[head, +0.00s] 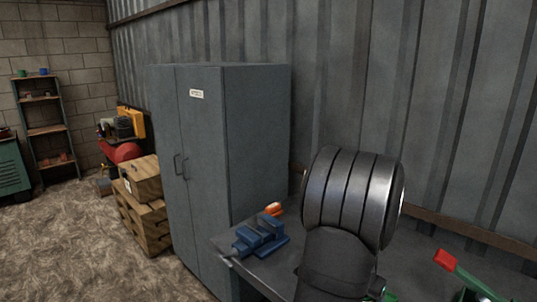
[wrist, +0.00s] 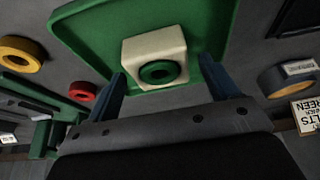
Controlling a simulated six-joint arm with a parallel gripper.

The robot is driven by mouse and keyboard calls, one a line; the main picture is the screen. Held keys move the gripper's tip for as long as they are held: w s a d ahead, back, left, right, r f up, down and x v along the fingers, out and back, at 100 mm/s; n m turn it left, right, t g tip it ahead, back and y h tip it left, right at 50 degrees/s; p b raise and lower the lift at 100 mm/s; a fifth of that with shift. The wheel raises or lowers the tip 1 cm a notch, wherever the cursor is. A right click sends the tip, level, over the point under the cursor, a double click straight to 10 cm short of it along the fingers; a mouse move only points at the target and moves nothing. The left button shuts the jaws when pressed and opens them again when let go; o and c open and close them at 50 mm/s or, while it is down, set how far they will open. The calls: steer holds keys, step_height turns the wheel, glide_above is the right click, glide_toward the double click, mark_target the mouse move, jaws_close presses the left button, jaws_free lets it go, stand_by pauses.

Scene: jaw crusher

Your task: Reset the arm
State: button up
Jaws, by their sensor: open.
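My gripper (wrist: 163,68) shows in the wrist view with its two blue fingers spread apart and nothing held between them. I cannot tell how far the fingertips are from the block. In the head view, a dark rounded link of my arm covers part of the workbench (head: 250,277), and my gripper is hidden.
A blue vise (head: 260,236) and an orange object (head: 273,209) sit on the bench's left end. A red-handled green lever (head: 462,270) rises at right. A grey cabinet (head: 255,150) stands left of the bench.

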steer(key=shift+f, duration=0.25)
steer(key=shift+r, duration=0.15)
